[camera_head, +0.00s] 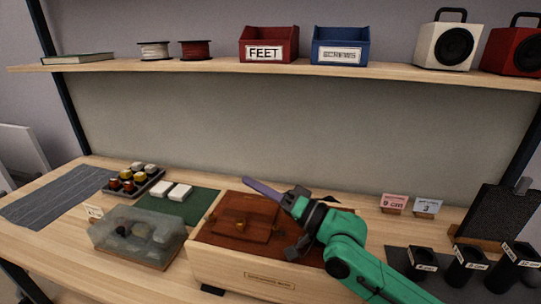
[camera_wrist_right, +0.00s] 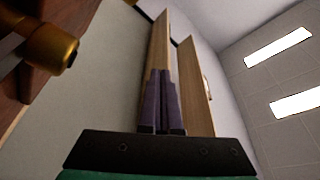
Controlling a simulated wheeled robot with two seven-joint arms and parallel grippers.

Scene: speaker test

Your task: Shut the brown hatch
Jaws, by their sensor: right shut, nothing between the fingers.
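The brown hatch (camera_head: 247,213) is a wooden panel with a brass knob (camera_head: 241,226). It sits on the reddish-brown top of a pale wooden box (camera_head: 225,262) in the middle of the bench. I cannot tell how far open it stands. My right gripper (camera_head: 247,183) is shut and empty, its purple fingers above the hatch's far edge and pointing left. In the right wrist view the closed fingers (camera_wrist_right: 160,73) are in the middle, and a brass knob (camera_wrist_right: 52,48) on brown wood is at the left, apart from them. My left gripper is not in view.
A clear-covered case (camera_head: 138,238) stands left of the box. A tray of small parts (camera_head: 133,183) lies behind it. Black labelled cups (camera_head: 468,262) and small price cards (camera_head: 394,203) stand at right. A shelf (camera_head: 220,67) with bins and speakers runs above.

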